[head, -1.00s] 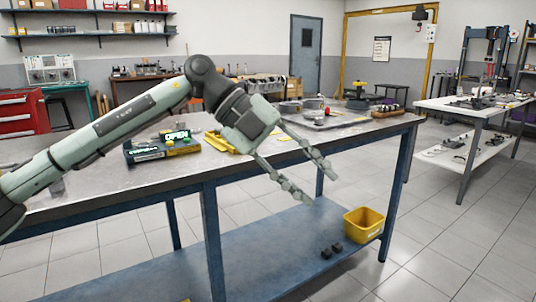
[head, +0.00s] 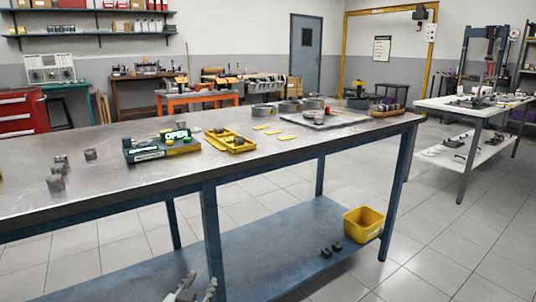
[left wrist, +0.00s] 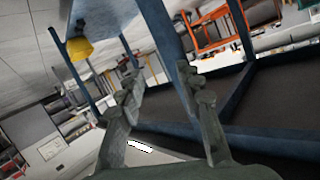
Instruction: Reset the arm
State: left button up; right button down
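My left gripper (head: 201,284) shows at the bottom edge of the head view, low in front of the workbench (head: 110,187), with only its fingers visible. In the left wrist view its two fingers (left wrist: 162,82) stand apart with nothing between them. The rest of my left arm is out of the head view. My right gripper is in neither view.
On the bench are a box with an OPEN sign (head: 175,136), a yellow tray (head: 232,143), a grey tray (head: 330,120) and small metal parts (head: 56,183). A yellow bin (head: 364,224) stands on the blue lower shelf (head: 270,236). Floor right of the bench is clear.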

pick_arm(q)
jog(key=s+a+f+g, duration=0.3)
jog(key=s+f, duration=0.4)
jog(key=s, duration=0.2)
jog(key=s+a+f+n+g+y, duration=0.1)
jog(key=s+a+f+g, duration=0.2)
jog(key=s+f, duration=0.5)
jog(key=s+a+f+n+g+y, duration=0.1)
jog(key=s+a+f+g, duration=0.3)
jog(key=s+f, duration=0.3)
jog(key=s, duration=0.5)
jog(key=shift+f+g, duration=0.25)
jog(key=shift+g, duration=0.15)
jog(key=shift+s, duration=0.1)
